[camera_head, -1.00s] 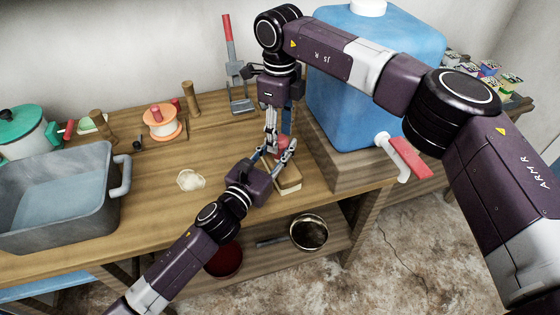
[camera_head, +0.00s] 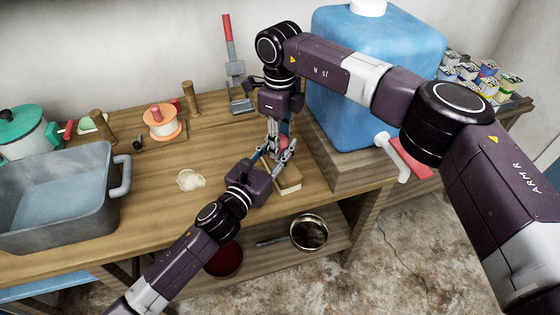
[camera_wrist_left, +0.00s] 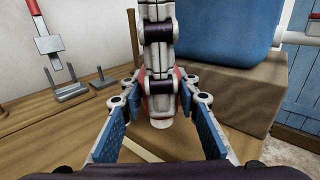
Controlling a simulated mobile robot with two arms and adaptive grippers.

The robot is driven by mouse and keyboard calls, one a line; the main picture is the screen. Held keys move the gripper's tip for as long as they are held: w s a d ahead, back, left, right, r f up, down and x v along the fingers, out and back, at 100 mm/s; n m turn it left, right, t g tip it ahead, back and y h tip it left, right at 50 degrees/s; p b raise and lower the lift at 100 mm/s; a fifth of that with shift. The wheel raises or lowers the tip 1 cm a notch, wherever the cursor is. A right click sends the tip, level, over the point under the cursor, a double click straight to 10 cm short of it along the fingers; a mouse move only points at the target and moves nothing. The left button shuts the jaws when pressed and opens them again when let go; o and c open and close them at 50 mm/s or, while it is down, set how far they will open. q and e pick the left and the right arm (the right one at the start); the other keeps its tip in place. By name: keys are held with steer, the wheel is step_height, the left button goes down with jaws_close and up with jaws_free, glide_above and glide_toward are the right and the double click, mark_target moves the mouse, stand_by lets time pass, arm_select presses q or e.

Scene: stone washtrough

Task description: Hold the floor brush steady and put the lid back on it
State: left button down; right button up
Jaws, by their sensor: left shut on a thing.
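The floor brush (camera_head: 289,188), a wooden block with a pale lower part, stands near the table's front edge, partly hidden by my grippers. My left gripper (camera_head: 274,155) is shut on it from the left; its blue-padded fingers (camera_wrist_left: 160,138) are well apart in the left wrist view, with wood between them. My right gripper (camera_head: 272,147) points down just above the brush. A red thing (camera_head: 283,142), perhaps the lid, shows behind its fingers, and also in the left wrist view (camera_wrist_left: 147,106). I cannot tell whether the right fingers grip it.
A blue water container (camera_head: 350,105) with a red-handled tap stands on a wooden block close to the right. A grey basin (camera_head: 60,225), a spool (camera_head: 162,125) and a red-handled tool (camera_head: 232,65) are on the table. A pale flat piece (camera_head: 191,180) lies left of my left gripper.

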steer(key=o, duration=0.5)
steer(key=shift+c, duration=0.2)
steer(key=shift+r, duration=2.3)
steer(key=o, duration=0.6)
steer(key=shift+c, duration=0.2)
step_height(320, 180, up, 12)
